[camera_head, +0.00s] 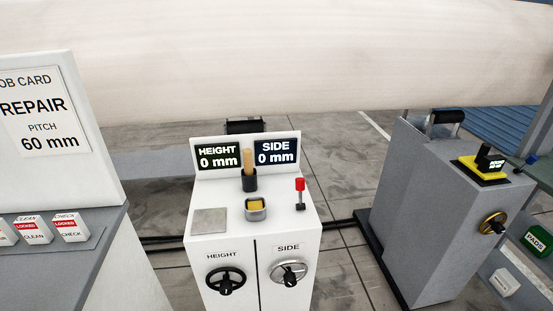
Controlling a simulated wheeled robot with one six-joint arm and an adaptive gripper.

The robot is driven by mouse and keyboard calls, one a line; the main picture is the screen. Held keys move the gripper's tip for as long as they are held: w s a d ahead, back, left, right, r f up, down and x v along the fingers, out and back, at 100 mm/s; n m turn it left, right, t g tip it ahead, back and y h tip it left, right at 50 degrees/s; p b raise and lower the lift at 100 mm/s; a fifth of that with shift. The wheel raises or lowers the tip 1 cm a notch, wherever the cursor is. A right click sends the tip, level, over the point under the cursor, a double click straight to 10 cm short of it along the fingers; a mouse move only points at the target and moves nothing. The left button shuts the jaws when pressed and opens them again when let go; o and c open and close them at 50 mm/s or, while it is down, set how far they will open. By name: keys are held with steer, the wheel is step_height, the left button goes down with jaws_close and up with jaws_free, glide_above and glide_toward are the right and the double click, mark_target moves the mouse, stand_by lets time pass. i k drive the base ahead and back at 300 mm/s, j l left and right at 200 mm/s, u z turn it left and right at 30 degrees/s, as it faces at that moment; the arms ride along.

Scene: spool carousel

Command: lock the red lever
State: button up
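The red lever (300,185) stands on the right of the white console's top, a red knob on a short dark stem. It looks upright, and I cannot tell whether it is locked. The white console (233,250) carries a HEIGHT display (218,156) and a SIDE display (275,153), both reading 0 mm. My gripper is not in view.
The console top also holds a wooden-handled tool in a dark cup (249,180), a yellow pad in a holder (256,210) and a grey plate (209,221). Two handwheels (226,281) (289,271) are on its front. A large pale roll (300,60) spans above. A grey cabinet (420,220) stands right.

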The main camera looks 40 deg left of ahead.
mark_target(300, 182)
steer(key=u, duration=0.4)
steer(key=i+l+u, duration=0.1)
steer(key=u, duration=0.7)
steer(key=i+l+u, duration=0.1)
steer(key=u, duration=0.3)
